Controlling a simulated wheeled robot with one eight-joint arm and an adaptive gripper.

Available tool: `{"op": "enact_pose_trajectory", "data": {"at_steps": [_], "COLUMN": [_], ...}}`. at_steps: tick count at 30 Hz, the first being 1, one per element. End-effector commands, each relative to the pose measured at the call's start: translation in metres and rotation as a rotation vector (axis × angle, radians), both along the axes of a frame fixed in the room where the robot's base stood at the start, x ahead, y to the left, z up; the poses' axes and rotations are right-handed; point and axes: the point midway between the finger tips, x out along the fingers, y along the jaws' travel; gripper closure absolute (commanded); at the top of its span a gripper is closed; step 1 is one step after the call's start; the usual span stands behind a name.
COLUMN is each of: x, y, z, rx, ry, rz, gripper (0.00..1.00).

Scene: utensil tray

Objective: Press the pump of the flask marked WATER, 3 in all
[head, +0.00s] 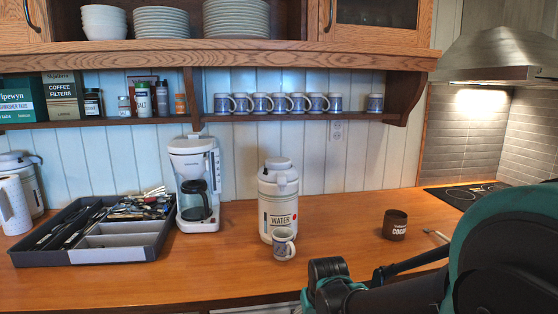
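The flask marked WATER (279,207) stands upright on the wooden counter, right of the coffee maker. A small patterned mug (284,244) stands in front of the flask's base, below the spout. My arm comes in from the lower right, with dark and teal links in front of the counter. I make out no gripper fingers, so their state does not show. Nothing of mine touches the flask or its pump.
A grey utensil tray (117,254) and a white coffee maker (196,181) stand to the left. A shelf with mugs hangs above the flask.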

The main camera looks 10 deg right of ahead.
Motion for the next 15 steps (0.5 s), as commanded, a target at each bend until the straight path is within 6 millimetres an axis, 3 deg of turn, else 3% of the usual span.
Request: {"op": "enact_pose_trajectory", "data": {"at_steps": [2,15], "x": [0.0000,0.0001], "y": [0.0000,0.0000], "z": [0.0000,0.0000], "rx": [0.000,0.000], "ry": [0.000,0.000], "rz": [0.000,0.000], "gripper": [0.44,0.98]}}
